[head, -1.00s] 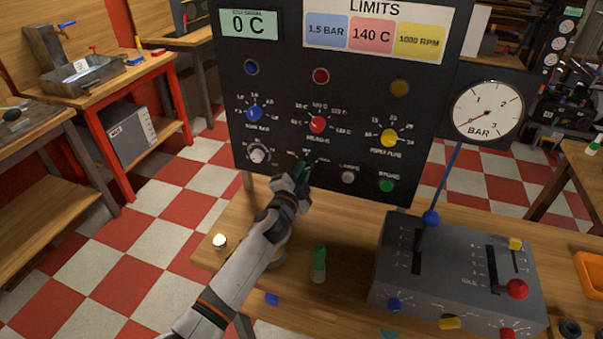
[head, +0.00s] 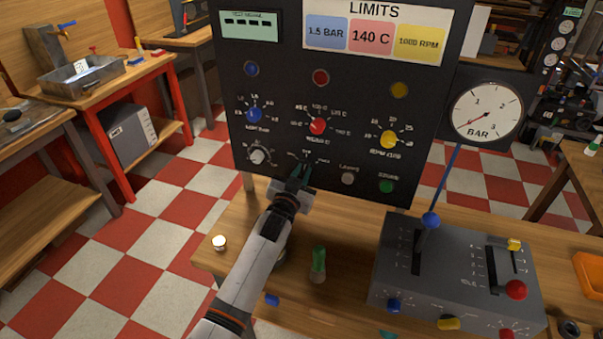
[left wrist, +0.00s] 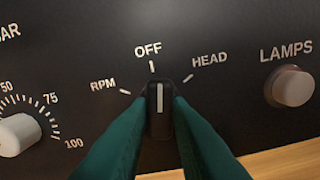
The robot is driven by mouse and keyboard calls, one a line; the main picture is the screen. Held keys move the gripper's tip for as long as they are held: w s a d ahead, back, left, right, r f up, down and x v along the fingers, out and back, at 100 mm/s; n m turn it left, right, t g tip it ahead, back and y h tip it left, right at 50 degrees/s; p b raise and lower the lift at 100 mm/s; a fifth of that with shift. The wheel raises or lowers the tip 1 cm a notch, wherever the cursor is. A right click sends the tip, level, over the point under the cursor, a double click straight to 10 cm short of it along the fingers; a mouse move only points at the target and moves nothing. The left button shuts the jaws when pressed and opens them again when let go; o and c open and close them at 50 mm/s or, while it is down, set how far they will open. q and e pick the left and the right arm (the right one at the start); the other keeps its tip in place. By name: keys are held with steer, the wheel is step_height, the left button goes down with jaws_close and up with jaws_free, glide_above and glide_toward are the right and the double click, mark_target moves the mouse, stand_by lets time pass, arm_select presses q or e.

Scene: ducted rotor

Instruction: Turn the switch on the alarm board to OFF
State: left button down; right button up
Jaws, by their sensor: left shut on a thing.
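The black alarm board (head: 300,50) stands upright at the back of the table. Its small black switch (left wrist: 159,108) is in the left wrist view, below the labels RPM, OFF and HEAD. The white line on the switch points almost straight up, toward the OFF mark. My left gripper (head: 301,172) reaches the lower middle of the board. Its two green fingers (left wrist: 160,125) are shut on the switch, one on each side. In the head view the gripper mostly hides the switch. My right gripper does not show.
A white LAMPS button (left wrist: 289,86) is right of the switch, and a white knob (left wrist: 20,134) is left. A grey lever box (head: 455,275) stands at the right front. A green-topped peg (head: 318,260) stands on the table (head: 225,240).

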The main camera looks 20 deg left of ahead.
arm_select(q)
steer(key=shift+n, duration=1.1)
steer(key=shift+f, duration=0.1)
steer(key=c, duration=1.3)
jaws_free()
steer(key=shift+s, duration=0.1)
steer(key=s+b, duration=0.1)
steer(key=s, duration=1.1)
steer(key=shift+a, duration=0.15)
